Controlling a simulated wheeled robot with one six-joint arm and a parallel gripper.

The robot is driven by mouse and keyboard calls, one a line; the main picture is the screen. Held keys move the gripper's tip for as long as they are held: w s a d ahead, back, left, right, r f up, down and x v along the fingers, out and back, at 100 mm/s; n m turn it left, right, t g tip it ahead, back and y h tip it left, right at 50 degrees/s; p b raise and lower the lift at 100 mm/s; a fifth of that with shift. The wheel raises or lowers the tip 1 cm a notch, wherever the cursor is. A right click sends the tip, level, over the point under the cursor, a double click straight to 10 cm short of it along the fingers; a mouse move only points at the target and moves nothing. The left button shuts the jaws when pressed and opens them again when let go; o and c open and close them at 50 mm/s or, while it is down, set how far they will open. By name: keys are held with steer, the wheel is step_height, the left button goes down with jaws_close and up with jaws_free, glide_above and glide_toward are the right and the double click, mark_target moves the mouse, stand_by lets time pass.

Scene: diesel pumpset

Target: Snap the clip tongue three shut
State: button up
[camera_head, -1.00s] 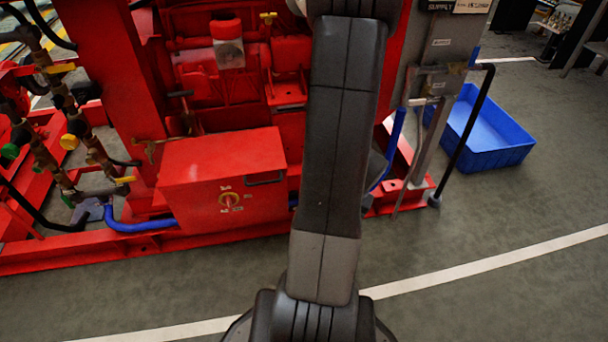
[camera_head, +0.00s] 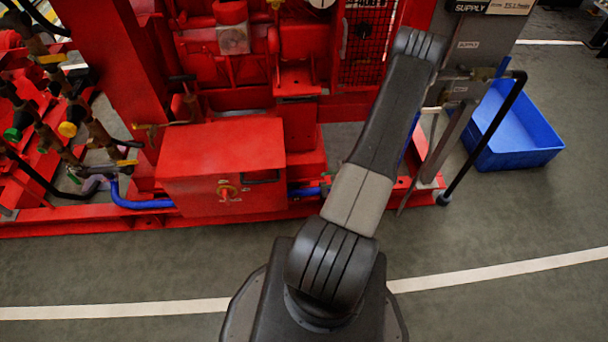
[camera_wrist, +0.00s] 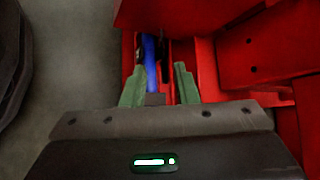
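In the wrist view my gripper (camera_wrist: 159,76) has its two green fingers apart, with a gap between them. A blue hose (camera_wrist: 150,60) runs through this gap, with dark parts beside it over a red frame. I cannot see whether either finger touches them. I cannot make out clip tongue three for certain in either view. In the head view my gripper is not visible. A short blue hose (camera_head: 306,192) runs low beside the red box.
The red box (camera_head: 222,165) with a rotary switch stands at the front of the red pumpset. A grey panel post and black bent pipe (camera_head: 487,130) stand at right, before a blue crate (camera_head: 518,135). Open grey floor (camera_head: 500,235) lies in front.

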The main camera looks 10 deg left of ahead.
steer(key=b+x, duration=0.2)
steer(key=x, duration=1.2)
steer(key=shift+w, duration=0.15)
jaws_close()
